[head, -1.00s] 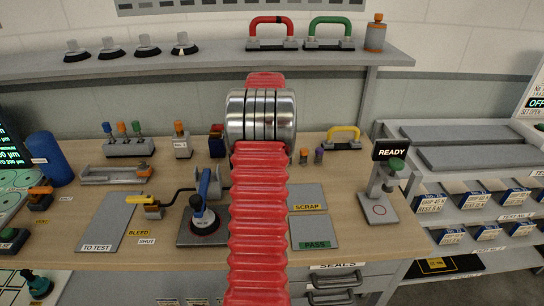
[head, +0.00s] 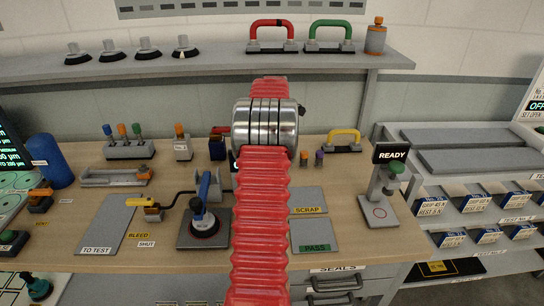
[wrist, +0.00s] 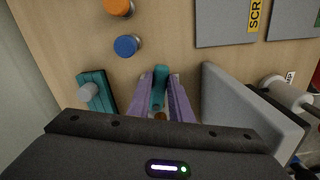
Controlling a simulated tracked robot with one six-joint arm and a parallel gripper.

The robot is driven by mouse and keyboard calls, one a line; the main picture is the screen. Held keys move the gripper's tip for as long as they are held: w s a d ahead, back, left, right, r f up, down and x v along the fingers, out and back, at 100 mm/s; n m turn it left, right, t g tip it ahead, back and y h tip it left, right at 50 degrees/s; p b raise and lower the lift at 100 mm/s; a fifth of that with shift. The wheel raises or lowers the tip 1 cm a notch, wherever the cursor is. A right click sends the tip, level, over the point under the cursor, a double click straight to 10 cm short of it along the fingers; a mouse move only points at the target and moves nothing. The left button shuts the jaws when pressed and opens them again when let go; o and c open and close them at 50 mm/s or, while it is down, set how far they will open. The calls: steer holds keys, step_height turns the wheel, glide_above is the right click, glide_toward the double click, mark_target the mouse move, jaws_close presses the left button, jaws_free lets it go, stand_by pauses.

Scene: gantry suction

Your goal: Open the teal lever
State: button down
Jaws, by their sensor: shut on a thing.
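In the wrist view the teal lever (wrist: 159,90) lies between the two purple fingers of my gripper (wrist: 163,77), which is shut on it. The lever's lower end and its mount are partly hidden by the fingers and the dark gripper body. How far the lever is turned cannot be told. In the head view my red arm hides the gripper and the lever.
A teal block with a grey knob (wrist: 88,92) is left of my gripper. Blue (wrist: 127,45) and orange (wrist: 118,7) caps stand beyond. A tall grey block (wrist: 245,110) is close on the right. The SCRAP plate (head: 308,200) lies right of my arm.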

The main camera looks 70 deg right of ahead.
steer(key=shift+d+n, duration=0.35)
steer(key=shift+n, duration=0.55)
steer(key=c, duration=1.6)
jaws_free()
